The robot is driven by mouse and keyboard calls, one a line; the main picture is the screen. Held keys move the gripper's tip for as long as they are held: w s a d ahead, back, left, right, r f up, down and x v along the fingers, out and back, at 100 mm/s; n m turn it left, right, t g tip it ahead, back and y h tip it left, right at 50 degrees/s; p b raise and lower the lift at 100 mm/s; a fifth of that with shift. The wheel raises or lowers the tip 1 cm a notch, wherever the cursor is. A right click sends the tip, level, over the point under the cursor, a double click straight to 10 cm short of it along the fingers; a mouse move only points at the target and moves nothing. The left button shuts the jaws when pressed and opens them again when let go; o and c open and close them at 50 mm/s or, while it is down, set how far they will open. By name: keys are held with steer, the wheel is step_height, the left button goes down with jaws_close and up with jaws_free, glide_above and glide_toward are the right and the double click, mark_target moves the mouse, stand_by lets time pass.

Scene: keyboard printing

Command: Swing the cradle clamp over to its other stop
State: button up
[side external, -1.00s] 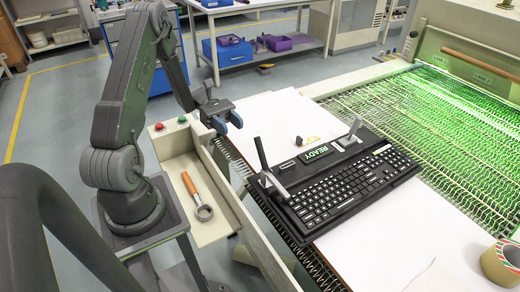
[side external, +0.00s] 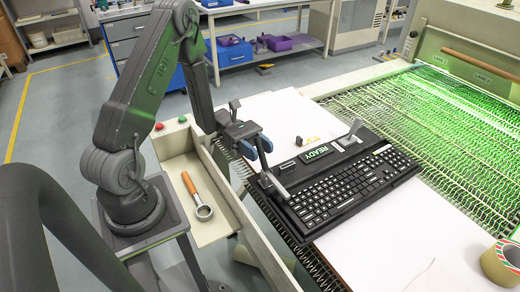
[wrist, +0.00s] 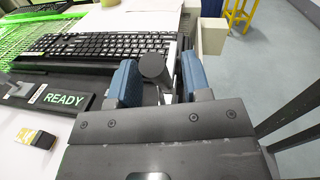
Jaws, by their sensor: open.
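The black keyboard (side external: 345,190) lies in a dark cradle with a green-lit READY label (side external: 318,152). At the cradle's left end, the clamp lever (side external: 262,162) stands up, leaning slightly left, above a grey clamp bar (side external: 270,184). My gripper (side external: 254,147) is open at the top of this lever. In the wrist view, the lever's dark round end (wrist: 152,67) lies between the two blue fingertips, with a gap to the right finger; contact on the left side is unclear. A second small lever (side external: 351,132) stands at the cradle's far right.
The conveyor mesh (side external: 440,110) glows green at the right. A tape roll (side external: 503,262) stands at the right front. A tray at the left holds an orange-handled tool (side external: 194,192). A small yellow-and-black item (side external: 311,140) lies behind the cradle.

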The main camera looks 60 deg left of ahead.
steer(key=shift+d, duration=0.25)
jaws_close()
stand_by(0.3)
